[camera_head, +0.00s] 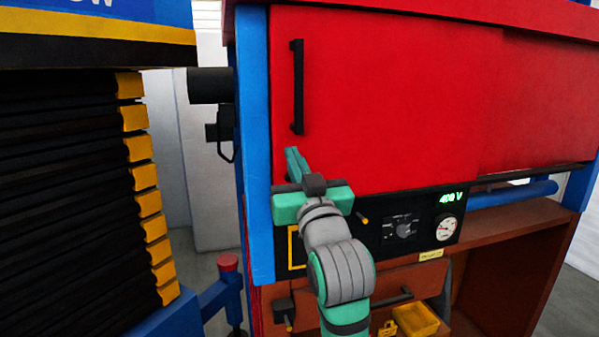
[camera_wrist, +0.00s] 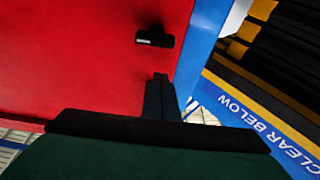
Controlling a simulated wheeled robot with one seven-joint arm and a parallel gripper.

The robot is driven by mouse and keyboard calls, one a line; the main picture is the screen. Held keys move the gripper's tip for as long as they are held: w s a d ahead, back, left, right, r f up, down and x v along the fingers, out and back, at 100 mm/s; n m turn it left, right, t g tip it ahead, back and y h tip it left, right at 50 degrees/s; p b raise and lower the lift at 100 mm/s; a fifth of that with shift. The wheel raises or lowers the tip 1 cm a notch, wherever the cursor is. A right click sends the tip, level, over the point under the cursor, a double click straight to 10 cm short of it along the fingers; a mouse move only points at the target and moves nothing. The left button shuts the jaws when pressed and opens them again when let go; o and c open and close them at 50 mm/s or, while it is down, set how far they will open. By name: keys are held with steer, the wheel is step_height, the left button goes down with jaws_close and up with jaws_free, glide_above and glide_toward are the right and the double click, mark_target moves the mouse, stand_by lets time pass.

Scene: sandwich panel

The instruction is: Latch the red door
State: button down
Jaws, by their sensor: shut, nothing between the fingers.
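The red door (camera_head: 390,95) fills the upper front of the cabinet, its left edge beside a blue post (camera_head: 252,140). A black vertical bar handle (camera_head: 297,87) is on the door's left part. My gripper (camera_head: 293,156) is shut and empty, its fingers pointing up just below the handle, in front of the door's lower left corner. I cannot tell whether the fingertips touch the door. In the wrist view the shut fingers (camera_wrist: 161,92) point at the red door (camera_wrist: 80,60) near its edge by the blue post, with the handle (camera_wrist: 155,38) beyond them. No latch is clearly visible.
A control panel with a gauge (camera_head: 445,228) lies below the door. A drawer handle (camera_head: 393,298) and a yellow bin (camera_head: 415,320) are lower down. A black ribbed stack with yellow blocks (camera_head: 145,178) stands at left. Black fittings (camera_head: 210,86) stick out left of the post.

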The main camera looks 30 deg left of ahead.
steer(key=shift+d+f, duration=0.15)
steer(key=shift+f, duration=1.8)
